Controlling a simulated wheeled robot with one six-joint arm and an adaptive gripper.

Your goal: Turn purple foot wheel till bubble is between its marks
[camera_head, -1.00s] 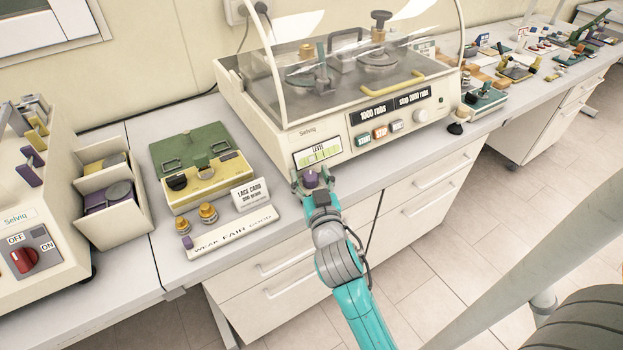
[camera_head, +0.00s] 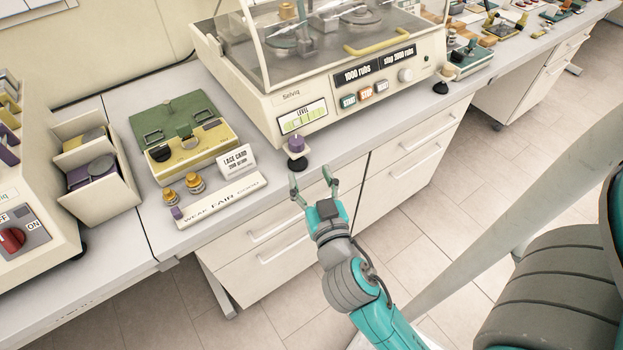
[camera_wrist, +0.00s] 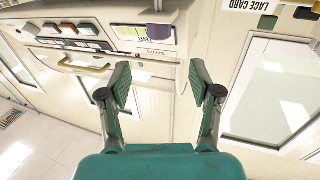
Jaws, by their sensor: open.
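The purple foot wheel (camera_head: 296,144) stands on its dark foot at the front left corner of the cream Selviq machine (camera_head: 268,102). The green-yellow level (camera_head: 303,117) is on the machine's front just above the wheel; its bubble is too small to place against the marks. My gripper (camera_head: 312,183) is open and empty, in front of the bench edge, apart from the wheel and a little below it. In the wrist view, the open fingers (camera_wrist: 160,72) point toward the purple wheel (camera_wrist: 160,34), which lies beyond the tips, roughly centred between them.
The lace card (camera_head: 237,161) and a weak-fair-good strip (camera_head: 218,200) lie left of the wheel, beside two brass knobs (camera_head: 183,190). The green and yellow device (camera_head: 184,135) stands behind them. Cream drawers (camera_head: 270,235) are below the bench. The space around my gripper is clear.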

